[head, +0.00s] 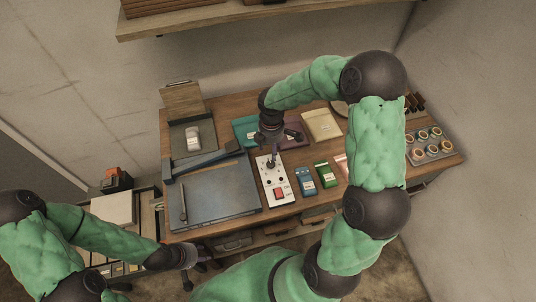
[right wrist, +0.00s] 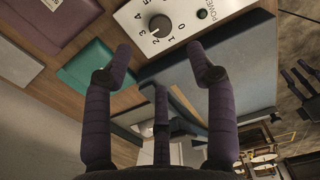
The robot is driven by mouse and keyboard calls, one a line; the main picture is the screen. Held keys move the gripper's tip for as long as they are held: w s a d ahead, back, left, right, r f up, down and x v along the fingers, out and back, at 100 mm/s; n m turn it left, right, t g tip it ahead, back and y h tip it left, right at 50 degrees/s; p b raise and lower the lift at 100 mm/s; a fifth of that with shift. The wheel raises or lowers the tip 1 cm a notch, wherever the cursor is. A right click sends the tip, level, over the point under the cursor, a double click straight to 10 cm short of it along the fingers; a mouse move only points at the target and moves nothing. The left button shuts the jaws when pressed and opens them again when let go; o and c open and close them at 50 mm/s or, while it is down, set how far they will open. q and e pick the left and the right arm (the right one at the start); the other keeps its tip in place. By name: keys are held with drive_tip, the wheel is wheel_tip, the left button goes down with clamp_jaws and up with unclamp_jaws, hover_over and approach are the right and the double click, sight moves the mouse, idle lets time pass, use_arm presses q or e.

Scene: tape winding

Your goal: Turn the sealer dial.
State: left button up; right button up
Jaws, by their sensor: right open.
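The white sealer panel (head: 267,192) stands on the table's middle, with a red switch (head: 279,193) near its front end. In the right wrist view its black round dial (right wrist: 160,25) shows near the top, with printed numbers around it and a small black knob (right wrist: 202,14) beside the word POWER. My right gripper (head: 271,158) is over the panel's far end. In its wrist view the gripper (right wrist: 160,50) is open and empty, its fingertips short of the dial and apart from it. My left gripper (head: 200,257) is low at the table's front edge; its fingers are too small to read.
A teal folder (head: 243,130) and a cream packet (head: 322,125) lie behind. A tray of rolls (head: 430,148) stands far right.

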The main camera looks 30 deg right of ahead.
sight(271, 163)
wheel_tip(271, 163, down, 10)
drive_tip(key=shift+b, duration=0.65)
drive_tip(key=c, duration=1.1)
